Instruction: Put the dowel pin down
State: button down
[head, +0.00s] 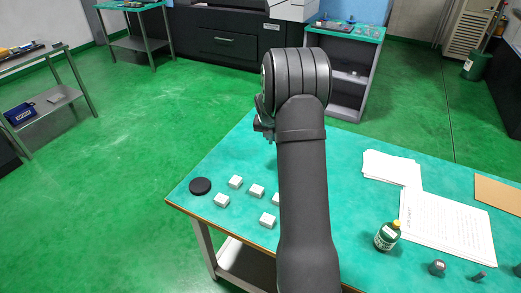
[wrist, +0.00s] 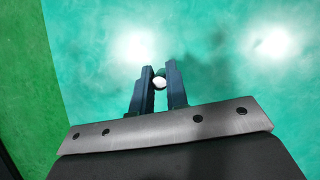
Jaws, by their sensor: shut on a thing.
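In the wrist view my gripper (wrist: 161,70) has its two dark fingers shut on the dowel pin (wrist: 159,83). In the head view my own arm hides the gripper and the pin.
On the table (head: 230,170) are a black disc (head: 200,186), several white blocks (head: 257,191), a green bottle (head: 387,236), paper sheets (head: 445,228) and small metal parts (head: 437,267). The table's far left part looks clear. A grey shelf cart (head: 345,85) stands behind.

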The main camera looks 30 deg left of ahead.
jog(key=a+f, duration=0.1)
jog(key=a, duration=0.1)
jog(key=a+f, duration=0.2)
jog(key=a, duration=0.1)
jog(key=shift+s+a+f, duration=0.15)
jog(key=shift+a+f, duration=0.15)
jog(key=shift+a, duration=0.05)
jog(key=shift+f, duration=1.9)
jog(key=shift+f, duration=0.15)
jog(key=c, duration=1.4)
grip_release()
jog(key=shift+s+r, duration=0.1)
jog(key=shift+r, duration=0.4)
jog(key=v, duration=1.1)
jog(key=shift+s, duration=0.2)
jog(key=shift+d, duration=0.1)
